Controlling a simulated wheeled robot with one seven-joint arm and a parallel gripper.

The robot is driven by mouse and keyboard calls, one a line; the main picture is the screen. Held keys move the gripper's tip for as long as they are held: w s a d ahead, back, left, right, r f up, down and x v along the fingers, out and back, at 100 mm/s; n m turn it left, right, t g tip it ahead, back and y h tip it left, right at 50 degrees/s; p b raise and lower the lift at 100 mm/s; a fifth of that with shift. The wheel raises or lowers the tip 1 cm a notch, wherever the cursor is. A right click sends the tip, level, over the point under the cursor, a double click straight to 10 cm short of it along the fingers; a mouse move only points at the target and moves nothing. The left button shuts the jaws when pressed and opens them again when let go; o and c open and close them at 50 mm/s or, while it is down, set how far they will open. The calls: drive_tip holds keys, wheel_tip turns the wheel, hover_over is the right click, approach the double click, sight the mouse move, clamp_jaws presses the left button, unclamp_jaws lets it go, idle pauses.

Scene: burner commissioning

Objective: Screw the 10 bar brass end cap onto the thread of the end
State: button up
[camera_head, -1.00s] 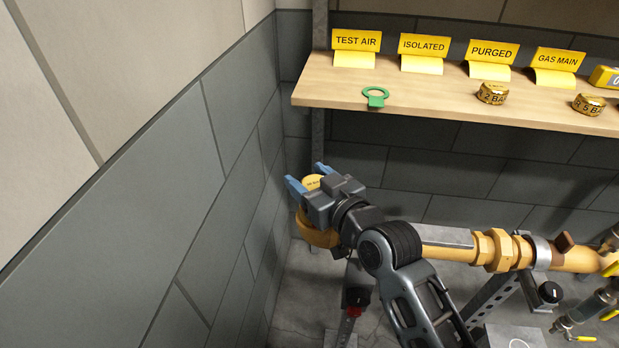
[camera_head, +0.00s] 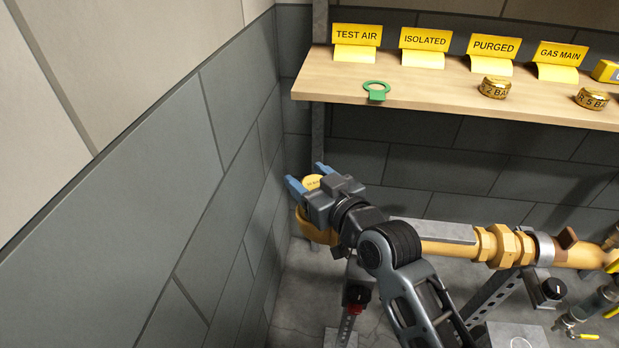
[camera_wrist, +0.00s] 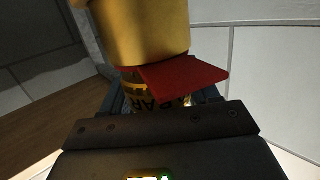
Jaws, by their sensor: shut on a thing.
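My gripper (camera_head: 307,178) is at the left end of the yellow pipe run, near the dark wall. It is shut on the brass end cap (camera_head: 313,183), whose round top shows between the blue fingertips. In the wrist view the cap (camera_wrist: 147,104) shows black lettering with "BAR" readable; the figure is hidden. A yellow pipe end (camera_head: 317,232) shows just below the gripper, partly hidden by it. In the wrist view a large brass-coloured cylinder (camera_wrist: 145,32) and a red flat piece (camera_wrist: 186,82) lie close over the cap. The thread is hidden; I cannot tell whether the cap touches it.
A wooden shelf (camera_head: 430,92) above holds yellow signs, a green ring tag (camera_head: 375,90) and two other brass caps (camera_head: 495,87) (camera_head: 592,98). The grey block wall (camera_head: 130,220) stands close left of my gripper. The yellow pipe (camera_head: 450,248) runs right.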

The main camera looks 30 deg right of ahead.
drive_tip(key=shift+f, duration=0.15)
drive_tip(key=o, duration=1.2)
drive_tip(key=shift+s, duration=0.15)
drive_tip(key=s, duration=0.2)
drive_tip(key=s+b, duration=0.1)
drive_tip(key=s, duration=0.2)
drive_tip(key=s+r, duration=0.1)
drive_tip(key=s, duration=0.1)
drive_tip(key=shift+s+d+r, duration=0.1)
drive_tip(key=shift+s+d, duration=0.1)
drive_tip(key=shift+d, duration=0.15)
drive_tip(key=shift+c, duration=0.3)
